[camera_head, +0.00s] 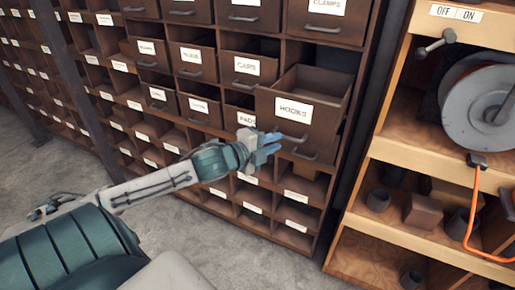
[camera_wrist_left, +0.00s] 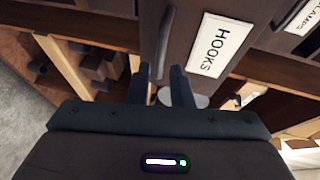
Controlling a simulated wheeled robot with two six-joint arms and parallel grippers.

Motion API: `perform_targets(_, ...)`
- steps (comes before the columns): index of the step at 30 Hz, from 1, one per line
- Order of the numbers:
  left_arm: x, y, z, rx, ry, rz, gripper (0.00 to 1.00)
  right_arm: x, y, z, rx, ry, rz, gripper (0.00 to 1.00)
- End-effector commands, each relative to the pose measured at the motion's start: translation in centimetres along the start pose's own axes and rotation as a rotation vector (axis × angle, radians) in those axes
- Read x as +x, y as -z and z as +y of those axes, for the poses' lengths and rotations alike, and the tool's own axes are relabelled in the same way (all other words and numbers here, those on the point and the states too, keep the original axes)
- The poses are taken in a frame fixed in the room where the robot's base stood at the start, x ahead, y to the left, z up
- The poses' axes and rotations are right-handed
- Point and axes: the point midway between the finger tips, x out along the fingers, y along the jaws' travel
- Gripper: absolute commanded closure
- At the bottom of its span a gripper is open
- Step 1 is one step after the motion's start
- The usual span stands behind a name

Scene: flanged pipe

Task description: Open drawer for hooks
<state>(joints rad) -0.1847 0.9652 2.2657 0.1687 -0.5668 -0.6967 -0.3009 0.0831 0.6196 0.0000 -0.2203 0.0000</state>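The brown drawer labelled HOOKS (camera_head: 314,122) is pulled out of the cabinet, and its empty-looking inside shows from above. Its grey bar handle (camera_head: 294,138) is on the front, below the label. My left gripper (camera_head: 273,146) is at the left end of this handle, with its blue fingers apart. In the left wrist view the HOOKS label (camera_wrist_left: 208,45) is close ahead and the handle (camera_wrist_left: 164,42) runs toward the gap between the two fingers (camera_wrist_left: 163,85). I cannot tell whether they touch it. My right gripper is not in view.
The cabinet's other labelled drawers, such as CAPS (camera_head: 248,68) and CLAMPS (camera_head: 327,20), surround the HOOKS drawer. A wooden shelf unit (camera_head: 432,165) with a hose reel (camera_head: 478,105) stands close on the right. Bare floor (camera_head: 245,260) lies in front.

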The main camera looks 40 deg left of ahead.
Motion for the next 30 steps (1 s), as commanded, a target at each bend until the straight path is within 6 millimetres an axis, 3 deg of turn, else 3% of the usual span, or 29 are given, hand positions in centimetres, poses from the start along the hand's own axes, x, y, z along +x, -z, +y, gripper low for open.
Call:
perform_targets(15,-4.3,-0.1,-0.3,0.003,-0.004,-0.007,0.8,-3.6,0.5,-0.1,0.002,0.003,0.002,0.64)
perform_targets(30,-5.4,0.0,0.0,0.0,0.001,0.0,0.8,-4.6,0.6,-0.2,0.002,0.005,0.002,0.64)
